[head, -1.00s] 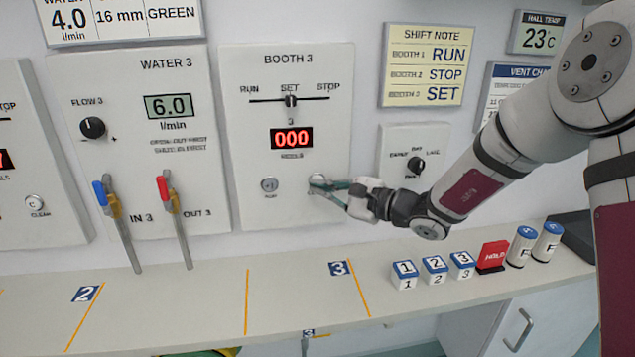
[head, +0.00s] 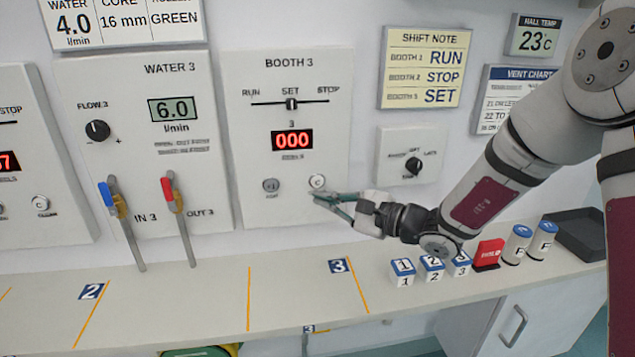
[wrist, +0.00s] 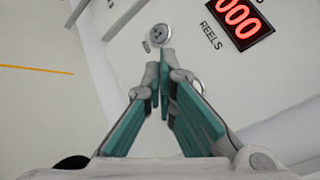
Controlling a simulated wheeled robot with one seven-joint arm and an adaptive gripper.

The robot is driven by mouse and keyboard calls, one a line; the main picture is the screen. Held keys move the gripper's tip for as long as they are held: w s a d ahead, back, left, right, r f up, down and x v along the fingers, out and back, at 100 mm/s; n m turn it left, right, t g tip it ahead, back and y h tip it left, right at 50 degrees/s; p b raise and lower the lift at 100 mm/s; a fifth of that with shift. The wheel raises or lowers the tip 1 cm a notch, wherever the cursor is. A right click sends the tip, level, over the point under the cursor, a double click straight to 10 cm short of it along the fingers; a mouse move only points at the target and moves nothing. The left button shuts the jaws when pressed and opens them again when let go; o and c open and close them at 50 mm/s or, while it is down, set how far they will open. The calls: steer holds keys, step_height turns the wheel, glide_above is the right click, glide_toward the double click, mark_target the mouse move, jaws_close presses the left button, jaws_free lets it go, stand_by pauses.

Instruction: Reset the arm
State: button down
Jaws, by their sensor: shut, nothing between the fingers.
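My gripper (head: 322,198) is shut and empty in front of the lower right of the white BOOTH 3 panel (head: 240,130). Its closed tips are just below the round C button (head: 317,182); I cannot tell whether they touch the panel. The wrist view shows the gripper (wrist: 163,62) with its teal fingers together, and part of a round button beside the right finger. The other round button (head: 271,186) is to the left. The red display (head: 292,140) reads 000. The selector slider (head: 292,103) stands at SET.
Below my arm, numbered blocks (head: 402,272), a red HOLD block (head: 489,254) and two white cylinders (head: 517,245) stand on the counter (head: 200,305). The counter's left is clear.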

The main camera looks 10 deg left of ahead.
stand_by(0.4)
steer(key=s+d+r+n+g+h, duration=0.1)
steer(key=s+r+n+g, duration=0.15)
steer(key=s, duration=0.45)
steer(key=s+d+r+n+g+h+p, duration=0.1)
steer(key=s+r+n+g+h, duration=0.1)
steer(key=s+n, duration=0.35)
steer(key=s+d+r+n+g+h, duration=0.1)
steer(key=s+r+n+g, duration=0.15)
steer(key=s, duration=0.65)
steer(key=s+d+n+t+h, duration=0.1)
steer(key=s+d+h, duration=0.4)
steer(key=d, duration=0.5)
steer(key=s+d+r+n+t+h+p, duration=0.1)
steer(key=s+d+n+t+h, duration=0.1)
steer(key=s+d+h, duration=0.4)
steer(key=s+d, duration=0.3)
steer(key=d, duration=0.2)
steer(key=shift+s+r, duration=0.15)
steer(key=shift+d, duration=0.1)
